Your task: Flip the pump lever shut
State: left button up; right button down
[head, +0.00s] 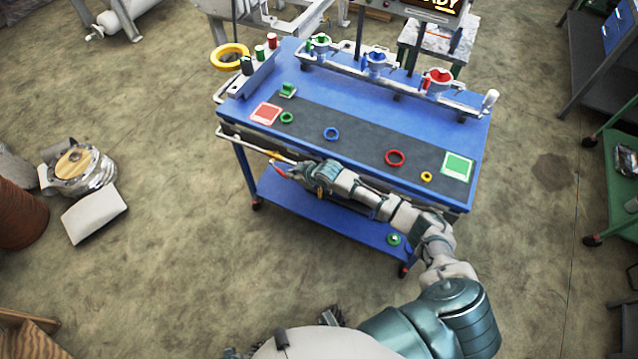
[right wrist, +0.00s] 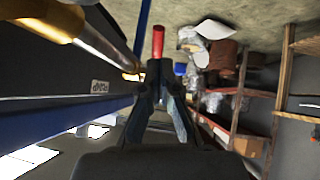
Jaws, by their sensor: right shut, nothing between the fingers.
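My right gripper (head: 297,171) is shut and empty at the front left edge of the blue cart, below the top. In the right wrist view its two dark fingers (right wrist: 158,88) come together just short of a red-tipped handle, which looks like the pump lever (right wrist: 157,45). The red tip also shows in the head view (head: 281,170), just left of the fingers. Whether the fingers touch it I cannot tell. A pipe with a brass part (head: 274,154) runs along the cart's front edge; it is close at the upper left of the wrist view (right wrist: 95,45). My left gripper is not in view.
The blue cart (head: 345,75) carries a dark mat (head: 360,145) with coloured rings, a red square and a green square. Several coloured fittings stand on a rail at the back. A lower shelf (head: 330,222) is under my right arm.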

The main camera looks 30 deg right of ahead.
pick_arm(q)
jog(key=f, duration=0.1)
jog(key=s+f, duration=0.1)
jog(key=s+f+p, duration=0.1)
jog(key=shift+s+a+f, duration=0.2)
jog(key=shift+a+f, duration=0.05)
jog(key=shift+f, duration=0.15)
pick_arm(e)
jog(key=s+d+r, duration=0.2)
jog(key=s+d, duration=0.2)
jog(key=s, duration=0.4)
jog(key=shift+s+d, duration=0.3)
jog(key=shift+d, duration=0.05)
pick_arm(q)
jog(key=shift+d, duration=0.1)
pick_arm(e)
jog(key=shift+d, duration=0.15)
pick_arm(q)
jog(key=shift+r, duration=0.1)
pick_arm(e)
jog(key=shift+d, duration=0.1)
